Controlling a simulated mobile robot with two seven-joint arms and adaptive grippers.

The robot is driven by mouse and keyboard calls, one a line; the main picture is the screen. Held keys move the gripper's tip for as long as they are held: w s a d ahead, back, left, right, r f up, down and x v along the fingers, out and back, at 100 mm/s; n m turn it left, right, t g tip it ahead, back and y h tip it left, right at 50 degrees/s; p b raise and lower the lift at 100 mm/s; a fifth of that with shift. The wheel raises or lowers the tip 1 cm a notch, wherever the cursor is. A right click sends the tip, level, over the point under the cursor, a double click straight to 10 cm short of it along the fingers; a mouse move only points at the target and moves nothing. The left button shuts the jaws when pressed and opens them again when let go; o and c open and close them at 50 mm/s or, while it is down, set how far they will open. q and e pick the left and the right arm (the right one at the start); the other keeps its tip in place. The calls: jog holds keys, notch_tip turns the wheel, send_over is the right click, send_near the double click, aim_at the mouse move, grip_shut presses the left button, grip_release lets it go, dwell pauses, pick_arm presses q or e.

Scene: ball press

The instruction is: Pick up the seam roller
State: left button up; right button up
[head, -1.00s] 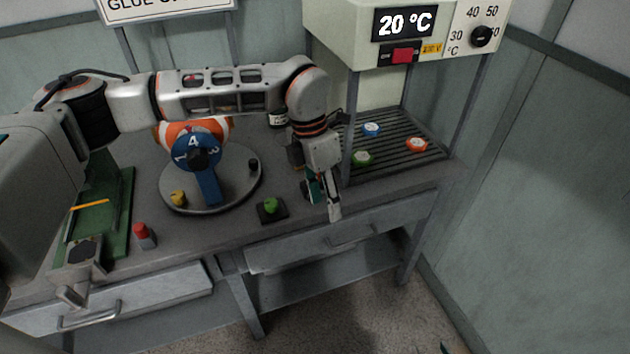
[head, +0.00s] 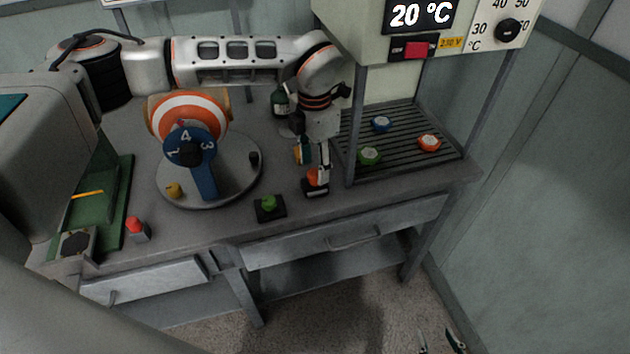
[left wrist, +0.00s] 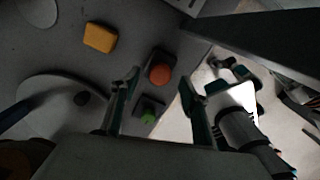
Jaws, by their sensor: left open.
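I cannot identify the seam roller for certain. A rounded orange block (left wrist: 100,37) lies on the bench in the left wrist view; its orange also shows just behind my left gripper in the head view (head: 299,153). My left gripper (head: 315,165) is open and empty, pointing down over the bench near its front edge. In the left wrist view a red-orange knob on a dark base (left wrist: 160,75) appears between the fingertips. It also shows below the gripper in the head view (head: 314,179). My right gripper (head: 441,342) shows only its spread tips at the bottom edge.
A green button on a dark base (head: 269,205) sits left of the gripper. A round turntable with a numbered dial (head: 190,146) stands further left. A dark bottle (head: 281,102) is behind. The press post (head: 357,130) and slatted shelf (head: 410,158) are close on the right.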

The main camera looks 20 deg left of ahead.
aim_at(315, 172)
pick_arm(q)
jog(key=shift+f, duration=1.75)
pick_arm(e)
jog(key=shift+w+r, duration=0.25)
jog(key=shift+w, duration=0.05)
pick_arm(q)
grip_shut()
pick_arm(e)
jog(key=shift+w+r, duration=0.1)
pick_arm(q)
jog(key=shift+r, duration=0.2)
jog(key=shift+w+r, duration=0.1)
jog(key=shift+r, duration=0.1)
jog(key=r, duration=0.1)
jog(key=s+r, duration=0.1)
jog(key=shift+a+r, duration=0.1)
jog(key=shift+r, duration=0.3)
jog(key=s+a+b, duration=0.1)
jog(key=s+a, duration=0.1)
jog(key=s, duration=1.5)
pick_arm(e)
jog(key=shift+s+f, duration=0.25)
jog(key=shift+f, duration=0.7)
